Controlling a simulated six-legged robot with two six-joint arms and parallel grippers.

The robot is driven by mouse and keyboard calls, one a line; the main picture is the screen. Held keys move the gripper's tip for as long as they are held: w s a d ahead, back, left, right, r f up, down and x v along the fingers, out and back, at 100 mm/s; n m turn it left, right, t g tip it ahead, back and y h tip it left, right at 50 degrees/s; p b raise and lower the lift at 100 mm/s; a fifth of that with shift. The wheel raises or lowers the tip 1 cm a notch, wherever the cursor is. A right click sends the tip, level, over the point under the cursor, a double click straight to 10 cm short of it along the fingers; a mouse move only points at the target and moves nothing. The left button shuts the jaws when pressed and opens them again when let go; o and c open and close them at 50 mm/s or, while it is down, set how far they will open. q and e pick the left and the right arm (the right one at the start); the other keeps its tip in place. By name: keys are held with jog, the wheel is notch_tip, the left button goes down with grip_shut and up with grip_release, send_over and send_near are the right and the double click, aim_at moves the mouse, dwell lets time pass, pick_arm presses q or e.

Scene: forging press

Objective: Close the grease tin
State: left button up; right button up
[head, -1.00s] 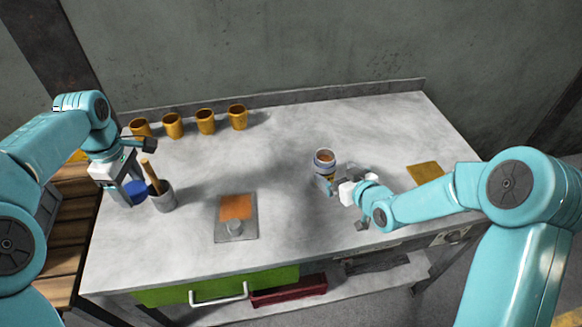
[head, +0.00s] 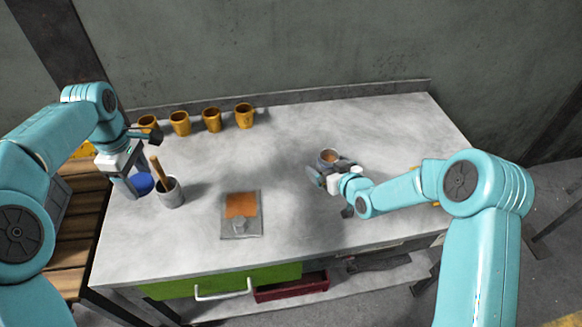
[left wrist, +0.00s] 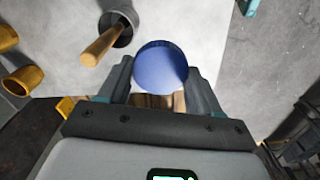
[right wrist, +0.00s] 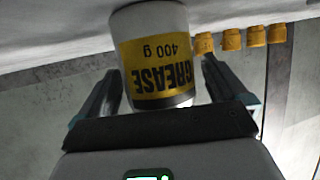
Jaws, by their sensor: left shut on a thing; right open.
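The grease tin (head: 329,156) stands open on the grey bench, brown grease showing at its top. In the right wrist view the tin (right wrist: 153,50) has a yellow "GREASE 400 g" label, upside down in the picture. My right gripper (head: 328,172) is open, its fingers on either side of the tin, with gaps visible in the right wrist view. My left gripper (head: 138,187) is shut on a round blue lid (left wrist: 161,68), held near the bench's left end. In the head view the lid (head: 145,184) is partly hidden by that gripper.
A grey pot (head: 171,193) with a wooden-handled tool stands just right of the lid. Several yellow cups (head: 212,120) line the back. A metal plate with an orange patch (head: 241,222) lies in the front middle.

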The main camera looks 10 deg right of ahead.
aim_at(329, 161)
pick_arm(q)
jog(key=shift+s+r, duration=0.1)
pick_arm(e)
jog(key=shift+s, duration=0.1)
jog(key=c, duration=0.7)
jog(key=shift+r, duration=0.1)
jog(key=c, duration=0.8)
jog(key=shift+r, duration=0.3)
notch_tip(329, 161, up, 20)
jog(key=shift+f, duration=0.25)
